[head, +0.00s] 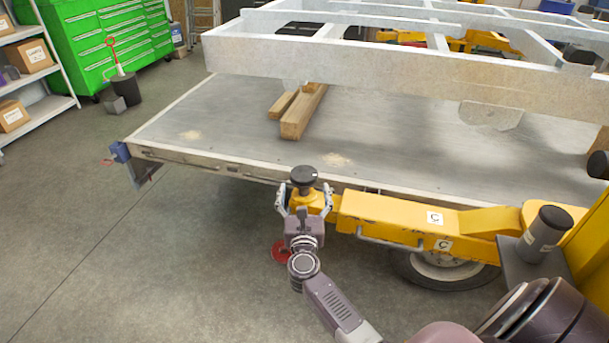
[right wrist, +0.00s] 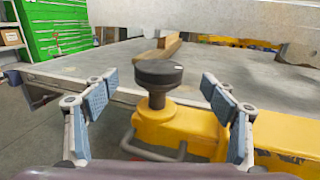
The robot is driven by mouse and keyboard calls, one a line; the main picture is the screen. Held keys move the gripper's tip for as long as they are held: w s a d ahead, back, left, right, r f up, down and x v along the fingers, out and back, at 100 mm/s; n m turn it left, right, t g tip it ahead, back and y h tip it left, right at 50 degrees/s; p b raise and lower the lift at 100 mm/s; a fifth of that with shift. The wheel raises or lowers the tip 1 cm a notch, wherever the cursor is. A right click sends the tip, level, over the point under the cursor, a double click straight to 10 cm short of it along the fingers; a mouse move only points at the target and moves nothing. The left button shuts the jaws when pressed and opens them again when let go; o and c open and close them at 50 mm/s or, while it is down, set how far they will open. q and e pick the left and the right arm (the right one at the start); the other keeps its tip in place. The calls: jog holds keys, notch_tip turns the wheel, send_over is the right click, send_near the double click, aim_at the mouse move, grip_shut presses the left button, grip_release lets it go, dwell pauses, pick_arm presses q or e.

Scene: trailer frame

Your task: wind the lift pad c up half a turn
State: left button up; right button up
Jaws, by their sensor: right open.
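The lift pad c is a round black pad (head: 303,175) on a short threaded stem at the end of a yellow lift arm (head: 385,217) labelled C. In the right wrist view the black pad (right wrist: 158,73) stands upright on its brownish stem, centred between my fingers. My right gripper (head: 305,198) is open, with one finger on each side of the pad and stem. In the right wrist view its blue-padded fingers (right wrist: 158,95) stand apart from the pad with a gap on both sides. My left gripper is not in view.
A grey trailer deck (head: 230,135) lies just behind the pad, with wooden blocks (head: 303,112) and a grey metal frame (head: 400,82) above it. A wheel (head: 440,265) is under the yellow arm. A green tool cabinet (head: 100,40) stands back left.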

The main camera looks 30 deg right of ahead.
aim_at(304, 173)
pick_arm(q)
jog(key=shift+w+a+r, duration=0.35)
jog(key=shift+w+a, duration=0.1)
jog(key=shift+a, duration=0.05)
pick_arm(e)
jog(key=x, duration=0.7)
jog(key=shift+w+d, duration=0.1)
jog(key=shift+w, duration=0.25)
jog(key=shift+c, duration=0.2)
jog(key=c, duration=1.2)
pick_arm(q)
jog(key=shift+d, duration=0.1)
pick_arm(e)
jog(key=shift+o, duration=0.2)
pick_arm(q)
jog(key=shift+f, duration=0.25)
pick_arm(e)
jog(key=shift+f+n+t+y, duration=0.1)
jog(key=shift+n+t+y, duration=0.2)
jog(key=shift+y, duration=0.2)
